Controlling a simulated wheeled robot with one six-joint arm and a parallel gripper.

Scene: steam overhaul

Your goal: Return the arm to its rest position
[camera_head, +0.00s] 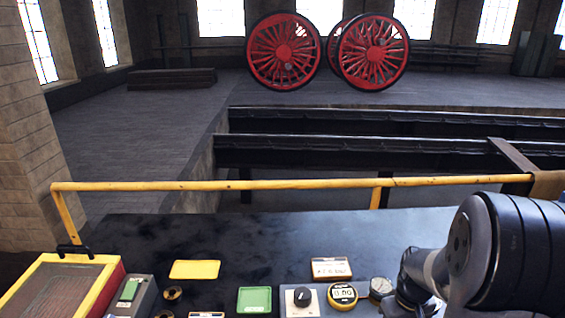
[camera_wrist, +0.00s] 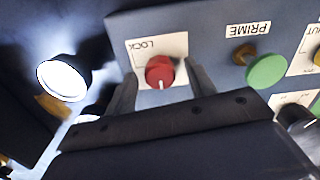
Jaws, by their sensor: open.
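My arm (camera_head: 490,250) reaches in from the right side of the head view, over the right end of the dark bench. My gripper is out of sight there. In the wrist view my gripper (camera_wrist: 160,88) is open, with one finger on each side of a red knob (camera_wrist: 160,71) marked LOCK. Whether the fingers touch the knob I cannot tell. The knob sits on a white plate on a blue-grey panel (camera_wrist: 210,30).
A green PRIME button (camera_wrist: 266,70) is right of the knob. A yellow rail (camera_head: 280,185) runs behind the bench (camera_head: 230,240). A black dial (camera_head: 302,296), gauges (camera_head: 342,296) and trays (camera_head: 254,299) line its front. Red wheels (camera_head: 375,52) stand beyond a pit.

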